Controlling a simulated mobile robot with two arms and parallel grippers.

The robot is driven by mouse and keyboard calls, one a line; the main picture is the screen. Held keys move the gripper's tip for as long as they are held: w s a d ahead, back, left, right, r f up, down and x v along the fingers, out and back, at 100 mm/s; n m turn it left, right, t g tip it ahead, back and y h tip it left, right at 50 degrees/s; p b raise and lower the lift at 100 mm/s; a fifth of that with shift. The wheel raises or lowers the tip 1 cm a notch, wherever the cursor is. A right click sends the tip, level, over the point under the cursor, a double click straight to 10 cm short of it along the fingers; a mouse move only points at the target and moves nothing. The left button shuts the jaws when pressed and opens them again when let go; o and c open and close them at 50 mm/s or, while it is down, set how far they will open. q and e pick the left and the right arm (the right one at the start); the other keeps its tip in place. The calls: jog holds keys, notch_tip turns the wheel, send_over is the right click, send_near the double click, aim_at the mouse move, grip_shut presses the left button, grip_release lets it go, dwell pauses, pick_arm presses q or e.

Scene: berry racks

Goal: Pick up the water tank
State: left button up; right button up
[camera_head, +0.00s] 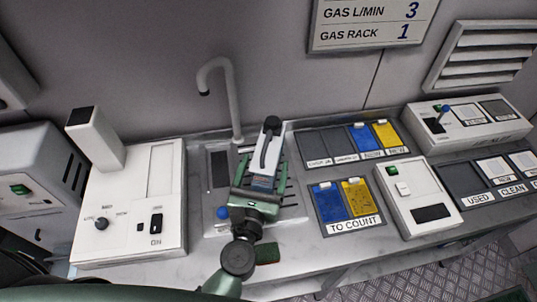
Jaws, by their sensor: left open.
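What looks like the water tank is a small pale container (260,183) with a bluish lower part and a black handle on top. It stands in the sink area under the grey tap (235,100). My left gripper (262,180) reaches in from the bottom, open, with its green and dark fingers at the container's near side. The gripper hides the container's lower part. I cannot tell whether the fingers touch it. My right gripper is not in view.
A white machine (130,215) with a knob and switch stands on the left. A "TO COUNT" tray (352,226) with blue and yellow cards lies to the right, beside a white box (418,188) with a green switch. The counter's front strip is mostly clear.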

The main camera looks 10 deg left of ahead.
aim_at(267, 139)
pick_arm(q)
jog(key=w, duration=0.3)
jog(key=shift+p, duration=0.35)
jog(key=shift+w+f, duration=0.15)
jog(key=shift+w, duration=0.25)
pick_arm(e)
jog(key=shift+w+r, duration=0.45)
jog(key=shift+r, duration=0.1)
pick_arm(q)
grip_shut()
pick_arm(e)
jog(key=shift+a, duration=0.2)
pick_arm(q)
jog(key=shift+r, duration=0.25)
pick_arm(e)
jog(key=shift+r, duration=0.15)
pick_arm(q)
notch_tip(267, 139, up, 9)
jog(key=p, duration=0.8)
jog(key=shift+f, duration=0.15)
jog(key=shift+r+p, duration=0.6)
jog(key=shift+p, duration=0.15)
jog(key=shift+a, duration=0.15)
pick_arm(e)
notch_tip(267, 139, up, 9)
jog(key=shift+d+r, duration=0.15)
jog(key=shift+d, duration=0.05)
